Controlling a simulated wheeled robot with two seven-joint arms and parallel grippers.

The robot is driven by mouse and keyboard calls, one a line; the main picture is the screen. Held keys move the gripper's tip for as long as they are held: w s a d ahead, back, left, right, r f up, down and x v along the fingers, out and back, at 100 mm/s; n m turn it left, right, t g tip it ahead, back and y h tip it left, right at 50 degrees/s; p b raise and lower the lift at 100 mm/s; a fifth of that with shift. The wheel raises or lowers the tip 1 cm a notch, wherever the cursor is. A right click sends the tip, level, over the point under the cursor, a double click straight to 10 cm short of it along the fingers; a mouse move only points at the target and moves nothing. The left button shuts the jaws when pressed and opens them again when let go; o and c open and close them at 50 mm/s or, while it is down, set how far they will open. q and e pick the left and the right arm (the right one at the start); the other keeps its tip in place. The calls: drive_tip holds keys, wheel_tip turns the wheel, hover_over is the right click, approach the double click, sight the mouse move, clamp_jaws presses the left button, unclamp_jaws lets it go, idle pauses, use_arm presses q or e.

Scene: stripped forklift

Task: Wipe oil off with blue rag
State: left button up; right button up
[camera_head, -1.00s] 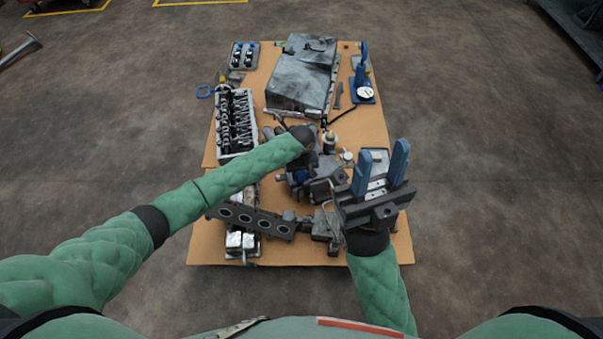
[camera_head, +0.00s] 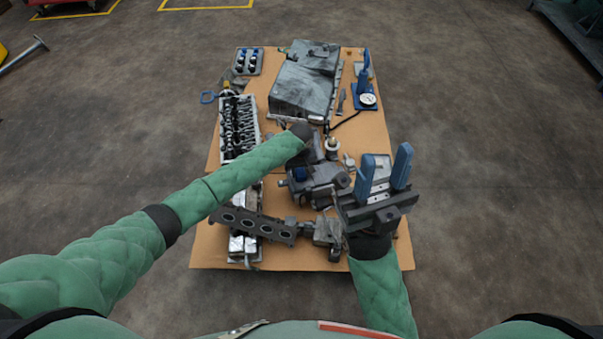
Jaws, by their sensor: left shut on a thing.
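My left gripper (camera_head: 314,151) is over the middle of the board, mostly hidden by its wrist and dark machine parts. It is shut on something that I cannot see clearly. A small blue patch (camera_head: 300,173) shows just below it among the parts. I cannot tell for sure that it is the blue rag, and no other rag is visible. A large grey metal cover (camera_head: 303,88) with darker smudges lies beyond the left gripper. I cannot tell whether the smudges are oil. My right gripper (camera_head: 387,167) is open and empty, its blue fingers spread and pointing up, over the board's right side.
The brown board (camera_head: 380,145) holds a cylinder head (camera_head: 238,127) at left, a dark plate with round holes (camera_head: 252,224) near the front, and a blue gauge stand (camera_head: 366,95) at back right. A tray of small parts (camera_head: 248,60) sits at back left. Bare floor surrounds it.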

sight(304, 181)
use_arm(q)
drive_tip(key=shift+w+a, duration=0.3)
drive_tip(key=shift+w, duration=0.65)
drive_tip(key=shift+p, duration=0.8)
drive_tip(key=shift+s+d+r+p, duration=0.1)
drive_tip(key=shift+s+d+p, duration=0.2)
drive_tip(key=shift+s+p, duration=0.8)
drive_tip(key=shift+s+d+p, duration=0.2)
drive_tip(key=shift+s+p, duration=0.25)
drive_tip(key=shift+p, duration=0.45)
drive_tip(key=s+p, duration=0.2)
drive_tip(key=shift+d+p, duration=0.3)
drive_tip(key=shift+s+d+p, duration=0.1)
drive_tip(key=shift+s+p, duration=0.4)
drive_tip(key=shift+f, duration=0.25)
drive_tip(key=shift+r, duration=0.15)
wheel_tip(304, 181, up, 6)
drive_tip(key=p, duration=0.6)
